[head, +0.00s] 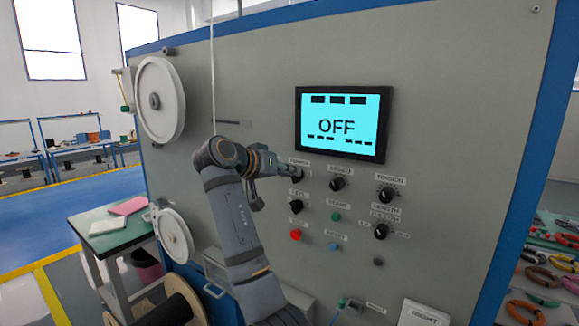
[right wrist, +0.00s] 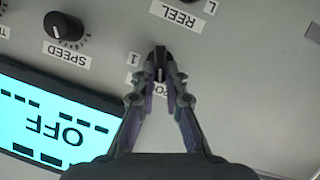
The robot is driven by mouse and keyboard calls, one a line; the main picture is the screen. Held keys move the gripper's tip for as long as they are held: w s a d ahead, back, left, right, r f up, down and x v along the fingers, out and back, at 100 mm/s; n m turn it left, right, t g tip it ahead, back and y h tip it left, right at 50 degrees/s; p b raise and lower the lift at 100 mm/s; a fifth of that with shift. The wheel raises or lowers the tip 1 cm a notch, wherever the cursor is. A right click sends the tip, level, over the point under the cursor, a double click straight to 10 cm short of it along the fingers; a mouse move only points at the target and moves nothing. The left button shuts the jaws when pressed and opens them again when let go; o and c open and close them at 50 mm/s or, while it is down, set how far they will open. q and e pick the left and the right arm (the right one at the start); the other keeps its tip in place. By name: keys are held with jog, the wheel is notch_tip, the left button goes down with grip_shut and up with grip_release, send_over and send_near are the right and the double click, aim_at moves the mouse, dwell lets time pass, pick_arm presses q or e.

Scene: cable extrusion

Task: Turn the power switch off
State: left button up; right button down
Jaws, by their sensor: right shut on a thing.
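The power switch is a small black knob (right wrist: 160,58) on the grey panel (head: 235,85). Its label, partly hidden by my fingers, shows a "1" at one side. My right gripper (head: 285,173) is at this knob, at the lower left of the screen. In the right wrist view, which is upside down, the fingers (right wrist: 160,88) are closed in on both sides of the knob. A pale mark shows on the knob between them. The screen (head: 343,124) reads "OFF" on cyan. My left gripper is out of view.
The speed knob (head: 338,183) is just right of my gripper. The reel knob (head: 296,205) and a red button (head: 295,235) are below it. White reels (head: 160,100) are at the left. Tools (head: 550,280) lie at the far right.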

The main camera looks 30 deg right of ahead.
jog(key=shift+w+a+f+n+g+h+p, duration=0.15)
jog(key=shift+n+g+h+p, duration=0.25)
jog(key=shift+n+p, duration=0.4)
jog(key=shift+w+n+g+h+p, duration=0.15)
jog(key=shift+n+g+h+p, duration=0.15)
jog(key=shift+n+g+p, duration=0.35)
jog(key=shift+n, duration=0.35)
jog(key=c, duration=1.4)
grip_release()
jog(key=shift+f, duration=0.1)
jog(key=v, duration=1.1)
jog(key=shift+a, duration=0.35)
